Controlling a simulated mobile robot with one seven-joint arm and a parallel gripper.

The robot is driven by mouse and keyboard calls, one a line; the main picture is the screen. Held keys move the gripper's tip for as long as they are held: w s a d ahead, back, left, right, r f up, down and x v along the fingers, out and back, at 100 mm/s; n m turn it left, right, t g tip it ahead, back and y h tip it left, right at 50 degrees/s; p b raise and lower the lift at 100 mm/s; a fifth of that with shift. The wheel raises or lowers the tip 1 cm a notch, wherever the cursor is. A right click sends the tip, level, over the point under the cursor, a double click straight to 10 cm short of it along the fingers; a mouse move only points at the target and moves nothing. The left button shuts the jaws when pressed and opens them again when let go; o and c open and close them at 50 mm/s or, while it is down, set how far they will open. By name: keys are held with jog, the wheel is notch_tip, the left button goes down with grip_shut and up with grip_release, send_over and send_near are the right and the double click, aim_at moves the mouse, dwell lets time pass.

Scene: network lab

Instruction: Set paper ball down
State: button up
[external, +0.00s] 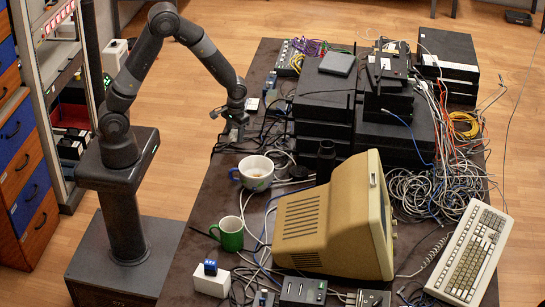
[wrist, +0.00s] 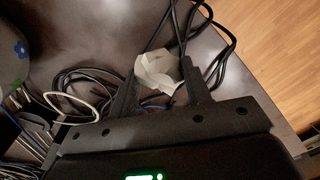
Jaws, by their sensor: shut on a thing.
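The paper ball (wrist: 158,72) is a crumpled off-white wad in the wrist view, between the two fingers of my gripper (wrist: 160,85). My gripper is shut on it. In the external view my gripper (external: 236,132) is low over the left part of the dark table (external: 208,190), near black cables. The paper ball is too small or hidden to make out there. I cannot tell whether it touches the table top.
Black cables (wrist: 88,80) lie around the gripper. A large white cup (external: 256,174) and a green mug (external: 229,236) stand nearer the front. Stacked black devices (external: 322,105) and a beige monitor (external: 330,222) fill the middle. The table's left edge is close to my gripper.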

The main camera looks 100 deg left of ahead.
aim_at(236, 140)
jog(key=shift+a+f, duration=0.3)
jog(key=shift+f, duration=1.85)
jog(key=o, duration=0.9)
jog(key=shift+f, duration=0.1)
jog(key=shift+o, duration=0.2)
